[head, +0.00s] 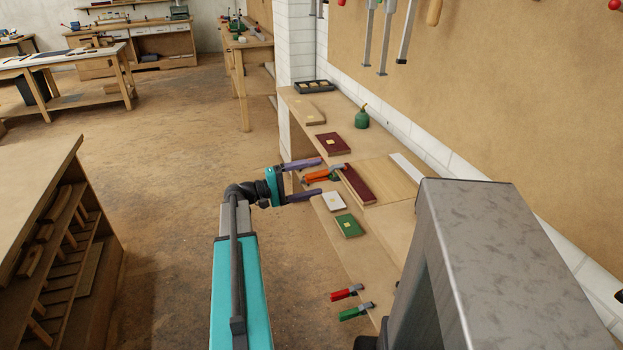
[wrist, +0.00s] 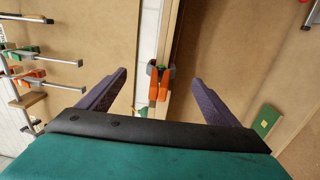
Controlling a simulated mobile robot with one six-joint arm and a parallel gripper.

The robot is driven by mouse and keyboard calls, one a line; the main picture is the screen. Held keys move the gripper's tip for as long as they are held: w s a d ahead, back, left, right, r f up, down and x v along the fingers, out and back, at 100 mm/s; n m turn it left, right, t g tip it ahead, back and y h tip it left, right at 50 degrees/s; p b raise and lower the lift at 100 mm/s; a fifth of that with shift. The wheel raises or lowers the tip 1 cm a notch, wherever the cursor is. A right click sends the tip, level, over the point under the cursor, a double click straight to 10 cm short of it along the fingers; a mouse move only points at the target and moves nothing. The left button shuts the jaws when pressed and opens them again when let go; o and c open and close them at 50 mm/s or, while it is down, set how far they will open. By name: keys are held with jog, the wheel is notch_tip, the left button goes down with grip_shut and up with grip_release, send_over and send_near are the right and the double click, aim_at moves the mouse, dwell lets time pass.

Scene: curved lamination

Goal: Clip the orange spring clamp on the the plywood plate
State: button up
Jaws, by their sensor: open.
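The orange spring clamp (head: 320,175) has orange handles and grey jaws, and it sits at the front edge of the workbench. In the head view its jaw end reaches the dark red strip (head: 356,185) beside the pale plywood plate (head: 390,178). In the wrist view the clamp (wrist: 160,83) has its handles toward me and its grey jaws either side of a narrow wooden edge. I cannot tell how firmly it grips there. My gripper (head: 319,176) is open, with purple fingers on both sides of the clamp and apart from it. It also shows in the wrist view (wrist: 160,80).
A green block (head: 349,225) and a white block (head: 334,201) lie close on the bench's near side. A red clamp (head: 346,292) and a green clamp (head: 355,312) are nearer. A dark red block (head: 333,143) and a green oil can (head: 362,117) stand beyond.

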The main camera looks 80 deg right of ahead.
jog(key=b+v, duration=0.1)
jog(key=v, duration=1.2)
jog(key=shift+w+a, duration=0.15)
jog(key=shift+w, duration=0.2)
